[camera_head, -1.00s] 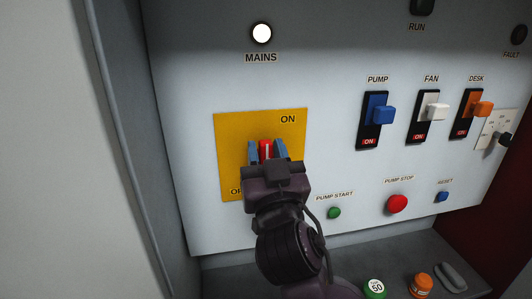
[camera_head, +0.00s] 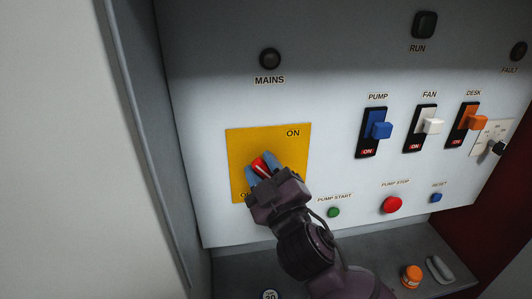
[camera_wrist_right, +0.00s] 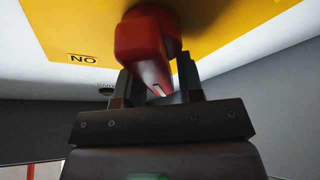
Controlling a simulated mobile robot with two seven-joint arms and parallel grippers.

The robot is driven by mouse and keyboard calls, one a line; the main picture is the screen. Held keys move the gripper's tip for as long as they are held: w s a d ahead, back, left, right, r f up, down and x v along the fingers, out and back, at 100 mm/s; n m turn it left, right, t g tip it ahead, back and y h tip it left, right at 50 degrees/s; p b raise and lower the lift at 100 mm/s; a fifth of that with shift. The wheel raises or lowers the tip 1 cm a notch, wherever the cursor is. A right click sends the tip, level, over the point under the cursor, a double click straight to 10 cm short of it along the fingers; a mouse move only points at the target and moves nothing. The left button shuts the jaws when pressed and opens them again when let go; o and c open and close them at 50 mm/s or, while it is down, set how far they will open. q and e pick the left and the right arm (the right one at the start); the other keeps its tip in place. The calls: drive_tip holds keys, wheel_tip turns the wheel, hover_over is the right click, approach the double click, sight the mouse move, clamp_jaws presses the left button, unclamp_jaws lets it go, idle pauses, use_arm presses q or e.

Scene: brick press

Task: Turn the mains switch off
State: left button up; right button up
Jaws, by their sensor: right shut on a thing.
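The mains switch has a red handle (camera_head: 258,164) with a white line, mounted on a yellow plate (camera_head: 292,145). The plate reads ON at upper right, and the OFF word at lower left is partly hidden by my gripper. My right gripper (camera_head: 261,169) is shut on the handle, its blue fingers on either side. The handle is tilted, its top leaning left. In the right wrist view the red handle (camera_wrist_right: 148,38) sits between the fingers (camera_wrist_right: 160,88). The MAINS lamp (camera_head: 270,58) is dark. My left gripper is not in view.
PUMP (camera_head: 377,130), FAN (camera_head: 430,126) and DESK (camera_head: 472,121) switches stand to the right, each showing ON. Below are a green PUMP START button (camera_head: 333,212), red PUMP STOP (camera_head: 392,205) and blue RESET (camera_head: 436,197). An orange jar (camera_head: 411,277) stands on the ledge.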

drive_tip(key=shift+f+n+g+y, duration=0.3)
drive_tip(key=shift+f+n+g, duration=0.2)
drive_tip(key=shift+n, duration=0.7)
drive_tip(key=n, duration=0.2)
drive_tip(key=n+g, duration=0.1)
drive_tip(key=n, duration=0.1)
drive_tip(key=f+n+g, duration=0.1)
drive_tip(key=shift+a+n, duration=0.3)
drive_tip(key=shift+n, duration=0.1)
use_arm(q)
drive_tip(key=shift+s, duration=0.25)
use_arm(e)
drive_tip(key=shift+f+n+g, duration=0.25)
drive_tip(key=shift+n+g, duration=0.35)
drive_tip(key=shift+n, duration=0.8)
